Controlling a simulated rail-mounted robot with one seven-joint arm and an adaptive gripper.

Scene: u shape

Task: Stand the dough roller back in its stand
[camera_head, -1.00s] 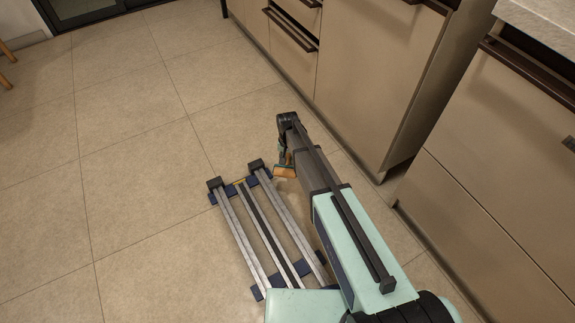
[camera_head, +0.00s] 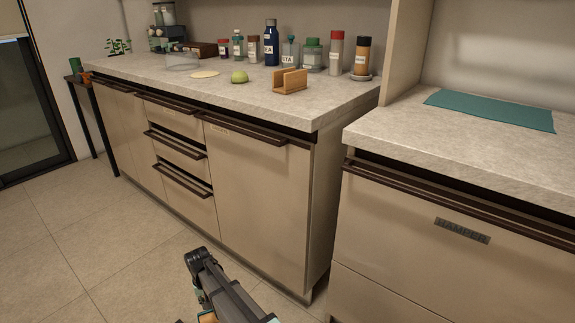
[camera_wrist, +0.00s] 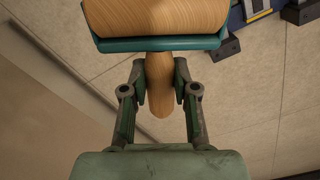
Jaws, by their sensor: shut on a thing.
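The wooden dough roller fills the top of the wrist view, its thick barrel (camera_wrist: 155,18) edged by a teal band. Its tapered handle points down between the fingers. My gripper (camera_wrist: 160,80) is shut on that handle. In the head view, a small orange-brown piece of the roller (camera_head: 208,317) shows at the bottom edge, low over the floor beside the cabinets; the rest is cut off. A slotted wooden holder (camera_head: 290,82), which looks like the stand, is on the counter near its front right corner. Its slot looks empty.
The left counter (camera_head: 225,97) also bears a green ball (camera_head: 239,76), a flat pale disc (camera_head: 205,74) and several bottles and jars along the back. A teal mat (camera_head: 490,109) lies on the right counter. Cabinet fronts with protruding handles stand between my gripper and the countertop.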

